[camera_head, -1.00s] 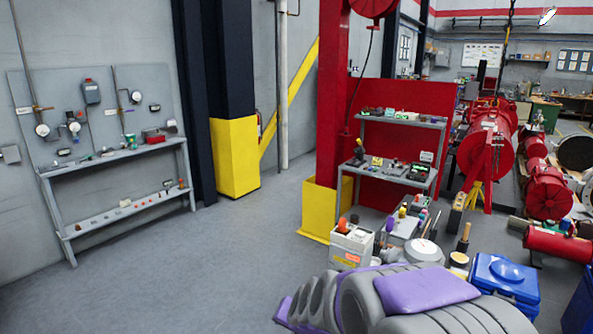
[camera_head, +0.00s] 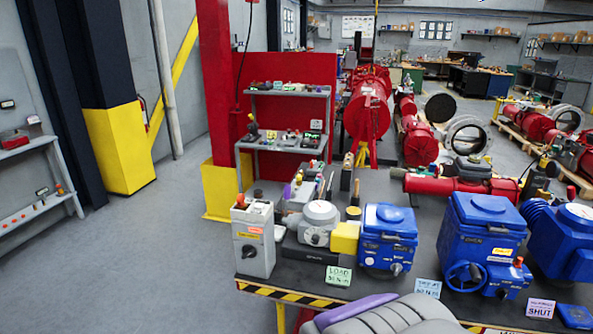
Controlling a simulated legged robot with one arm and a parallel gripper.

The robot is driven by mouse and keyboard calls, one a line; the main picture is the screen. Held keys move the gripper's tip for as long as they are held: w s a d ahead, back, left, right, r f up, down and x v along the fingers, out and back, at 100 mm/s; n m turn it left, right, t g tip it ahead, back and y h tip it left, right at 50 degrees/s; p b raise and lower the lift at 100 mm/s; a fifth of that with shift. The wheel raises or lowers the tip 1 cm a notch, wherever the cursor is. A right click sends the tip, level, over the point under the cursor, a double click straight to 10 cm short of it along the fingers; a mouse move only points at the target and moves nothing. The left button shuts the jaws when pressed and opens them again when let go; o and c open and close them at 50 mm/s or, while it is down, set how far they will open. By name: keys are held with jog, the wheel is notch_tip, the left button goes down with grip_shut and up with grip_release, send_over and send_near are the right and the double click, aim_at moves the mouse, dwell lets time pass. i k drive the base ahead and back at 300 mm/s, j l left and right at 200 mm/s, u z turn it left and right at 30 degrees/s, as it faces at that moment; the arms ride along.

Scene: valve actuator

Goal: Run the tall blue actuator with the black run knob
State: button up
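Several blue actuators stand on a dark bench (camera_head: 315,276) at the right. The nearest to the middle is a blue box-shaped actuator (camera_head: 388,222) with a black knob low on its front. Right of it stands a larger, taller blue actuator (camera_head: 482,222) with a blue handwheel (camera_head: 464,276) and a dark knob (camera_head: 502,293) low on its front. A third blue actuator (camera_head: 570,240) is partly cut off by the right edge. Only a grey and purple part of me shows at the bottom; my gripper's fingers are not in view.
A grey control box (camera_head: 253,246) with an orange-topped knob and a grey round-topped unit (camera_head: 319,222) stand on the bench's left. Clear floor (camera_head: 150,260) lies to the left.

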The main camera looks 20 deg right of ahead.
aim_at(502, 293)
jog(key=z, duration=1.85)
